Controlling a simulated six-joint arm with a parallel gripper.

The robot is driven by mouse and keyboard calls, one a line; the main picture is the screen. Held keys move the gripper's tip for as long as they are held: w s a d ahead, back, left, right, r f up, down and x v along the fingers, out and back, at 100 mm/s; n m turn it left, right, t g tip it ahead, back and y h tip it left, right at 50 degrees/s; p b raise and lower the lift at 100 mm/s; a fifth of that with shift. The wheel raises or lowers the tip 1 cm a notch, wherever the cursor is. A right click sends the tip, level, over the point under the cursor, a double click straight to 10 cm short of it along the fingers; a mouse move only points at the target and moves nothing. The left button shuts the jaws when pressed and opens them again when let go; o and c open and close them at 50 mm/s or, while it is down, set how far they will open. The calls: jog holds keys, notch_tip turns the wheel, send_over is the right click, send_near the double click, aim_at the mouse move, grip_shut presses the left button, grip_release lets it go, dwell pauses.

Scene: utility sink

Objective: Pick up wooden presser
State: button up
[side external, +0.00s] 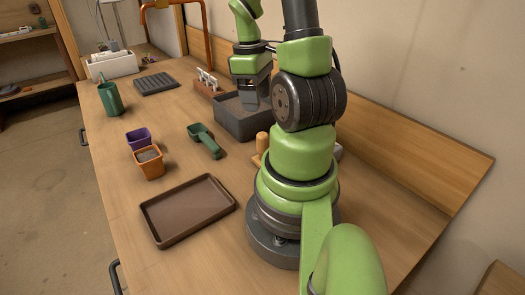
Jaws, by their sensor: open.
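A light wooden piece with an upright knob (262,143), which looks like the wooden presser, stands on the bench just left of my arm's base. My arm hides part of it. My gripper (250,106) is open and points down over the grey bin (237,132), beyond the wooden piece and apart from it. Nothing shows between the fingers, though they are small and dark in this view.
A green scoop (205,139), orange pot (149,163), purple pot (138,138) and brown tray (187,210) occupy the near bench. A green watering can (110,98), dark cell tray (155,84) and label holder (207,83) are farther back. A wall borders the right.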

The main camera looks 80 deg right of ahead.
send_over(262, 134)
notch_tip(262, 134, down, 4)
jog(key=shift+d+f, duration=0.1)
jog(key=shift+f, duration=3.15)
jog(key=c, duration=1)
